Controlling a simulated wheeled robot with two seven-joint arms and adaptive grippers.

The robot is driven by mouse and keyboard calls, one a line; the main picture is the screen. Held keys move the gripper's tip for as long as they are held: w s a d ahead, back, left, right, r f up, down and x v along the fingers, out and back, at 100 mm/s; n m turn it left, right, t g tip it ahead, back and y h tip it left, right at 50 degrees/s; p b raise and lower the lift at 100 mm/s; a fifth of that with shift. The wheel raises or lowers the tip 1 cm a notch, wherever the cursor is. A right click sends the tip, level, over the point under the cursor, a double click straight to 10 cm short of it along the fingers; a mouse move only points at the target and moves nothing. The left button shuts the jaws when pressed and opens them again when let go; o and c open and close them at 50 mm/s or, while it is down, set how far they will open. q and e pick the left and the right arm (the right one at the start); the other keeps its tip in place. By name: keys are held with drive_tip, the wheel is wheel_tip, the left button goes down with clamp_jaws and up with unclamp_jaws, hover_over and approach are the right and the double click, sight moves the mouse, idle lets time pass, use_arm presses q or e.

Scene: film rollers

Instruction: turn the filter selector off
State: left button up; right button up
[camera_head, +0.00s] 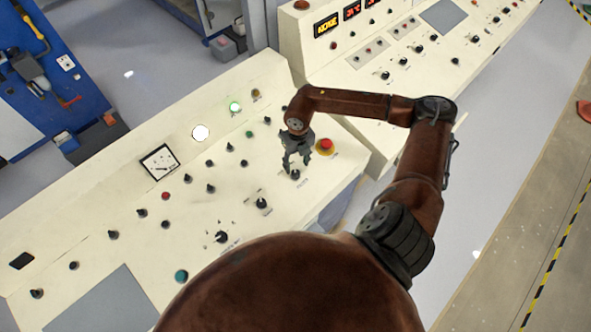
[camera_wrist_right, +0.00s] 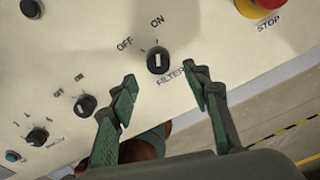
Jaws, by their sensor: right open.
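The filter selector is a round black knob (camera_wrist_right: 158,61) with a white bar, between printed OFF and ON labels and above the word FILTER in the right wrist view. Its white bar stands nearly upright and lines up with ON. In the head view the selector (camera_head: 295,174) is on the cream console, just below my right gripper (camera_head: 292,163). My right gripper is open; in the wrist view its two green-padded fingers (camera_wrist_right: 160,75) are spread, with the knob seen between and beyond their tips. Contact is not visible. My left gripper is not in view.
A red emergency stop button (camera_head: 325,145) on a yellow base sits close to the right of my gripper. Other black knobs (camera_head: 261,203) lie to the left on the console (camera_head: 230,170). A second console (camera_head: 400,60) stands behind.

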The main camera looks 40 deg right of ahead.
sight(296, 173)
drive_tip(key=f, duration=0.5)
drive_tip(key=shift+a+f+p, duration=0.2)
drive_tip(key=shift+f+p, duration=0.05)
drive_tip(key=shift+p, duration=0.1)
drive_tip(key=shift+c, duration=0.4)
drive_tip(key=shift+c, duration=0.7)
drive_tip(key=c, duration=0.9)
drive_tip(key=shift+c, duration=0.2)
